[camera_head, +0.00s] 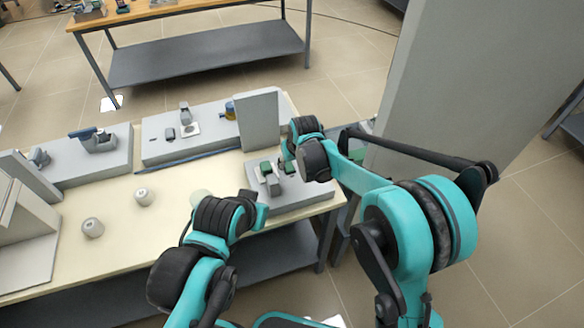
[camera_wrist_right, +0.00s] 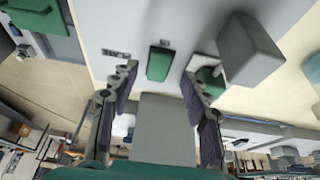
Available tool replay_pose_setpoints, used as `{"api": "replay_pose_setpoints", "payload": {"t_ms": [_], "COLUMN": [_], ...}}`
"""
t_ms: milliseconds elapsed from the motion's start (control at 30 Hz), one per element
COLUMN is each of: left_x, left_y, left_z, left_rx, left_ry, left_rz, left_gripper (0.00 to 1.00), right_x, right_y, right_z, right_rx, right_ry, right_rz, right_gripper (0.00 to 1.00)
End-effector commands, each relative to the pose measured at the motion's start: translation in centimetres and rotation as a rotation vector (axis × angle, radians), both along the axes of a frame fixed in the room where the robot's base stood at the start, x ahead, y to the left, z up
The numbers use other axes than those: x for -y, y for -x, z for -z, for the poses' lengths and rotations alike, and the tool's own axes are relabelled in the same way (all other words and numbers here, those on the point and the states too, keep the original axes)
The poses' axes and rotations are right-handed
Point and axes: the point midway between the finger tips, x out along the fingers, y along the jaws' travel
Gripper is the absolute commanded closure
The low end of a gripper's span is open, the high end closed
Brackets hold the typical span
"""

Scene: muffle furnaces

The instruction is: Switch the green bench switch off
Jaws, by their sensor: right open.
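A green bench switch (camera_wrist_right: 159,62) sits on a pale grey panel in the right wrist view, ahead of and between my fingers. A dark label lies beside it. My right gripper (camera_wrist_right: 158,78) is open with nothing between its fingers; I cannot tell whether a fingertip touches the panel. A second green piece (camera_wrist_right: 208,82) shows beside a grey block (camera_wrist_right: 248,52), partly behind a finger. In the head view the grey panel (camera_head: 300,196) is at the bench's right end, under my right wrist. My left gripper (camera_head: 258,212) is near its front edge, fingers hidden.
Two pale cylinders (camera_head: 143,196) (camera_head: 92,228) stand on the cream bench top (camera_head: 120,240). Long grey units (camera_head: 165,128) line its back, with an upright grey plate (camera_head: 258,120) near the right. A tall grey block (camera_head: 440,90) rises to the right. The bench's front middle is clear.

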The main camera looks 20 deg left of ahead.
Motion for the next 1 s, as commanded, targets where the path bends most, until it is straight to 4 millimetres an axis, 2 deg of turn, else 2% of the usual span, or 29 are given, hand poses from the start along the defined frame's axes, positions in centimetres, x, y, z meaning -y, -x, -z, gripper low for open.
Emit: {"api": "replay_pose_setpoints", "payload": {"t_ms": [33, 200, 567, 733, 767, 1000], "left_x": [0.0, 0.0, 0.0, 0.0, 0.0, 0.0], "left_y": [0.0, 0.0, 0.0, 0.0, 0.0, 0.0], "left_z": [0.6, 1.2, 1.3, 1.3, 1.3, 0.7], "left_rx": [0.0, 0.0, 0.0, 0.0, 0.0, 0.0], "left_ry": [0.0, 0.0, 0.0, 0.0, 0.0, 0.0], "left_rz": [0.0, 0.0, 0.0, 0.0, 0.0, 0.0], "left_gripper": [1.0, 1.0, 1.0, 1.0, 1.0, 1.0], "right_x": [-0.2, -0.6, -0.8, -0.7, -0.7, -0.9], "right_y": [-0.3, -0.9, -1.2, -1.2, -1.2, -1.4], "right_z": [1.1, 2.9, 3.3, 3.3, 3.3, 3.0], "right_rx": [0.0, 0.0, 0.001, 0.001, 0.001, -0.034], "right_ry": [0.0, 0.0, -0.001, -0.001, -0.001, 0.023], "right_rz": [0.0, 0.0, 0.001, 0.001, 0.001, 0.0], "right_gripper": [0.53, 0.53, 0.53, 0.96, 1.0, 1.0]}}
